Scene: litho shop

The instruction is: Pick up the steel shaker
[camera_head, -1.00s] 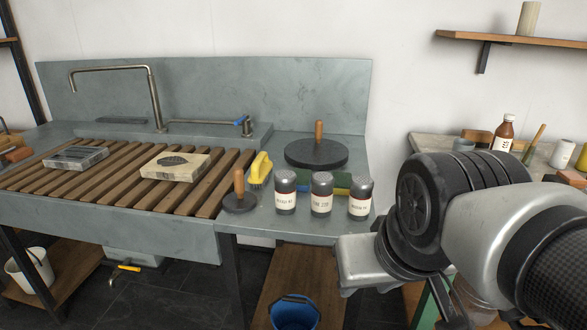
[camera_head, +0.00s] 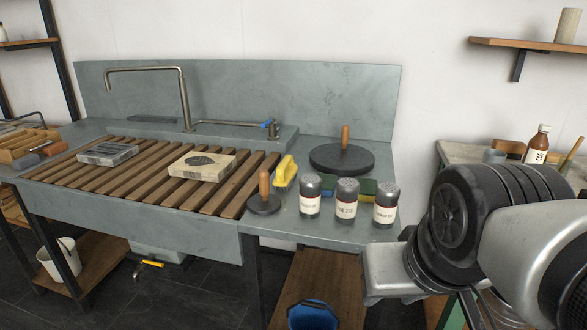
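Three similar shakers with grey metal-looking caps and white labels stand upright in a row on the grey counter: a left one (camera_head: 310,196), a middle one (camera_head: 346,201) and a right one (camera_head: 386,205). The labels are too small to read surely, and I cannot tell which one the task means. My arm fills the lower right of the view, to the right of the shakers and apart from them in the picture. My gripper's fingers do not show.
A black disc with a wooden handle (camera_head: 342,158) lies behind the shakers. A smaller handled disc (camera_head: 264,201) and a yellow-handled brush (camera_head: 285,172) are to their left. Stone blocks (camera_head: 202,166) rest on the wooden slats (camera_head: 150,182). A bottle (camera_head: 537,145) stands on the right bench.

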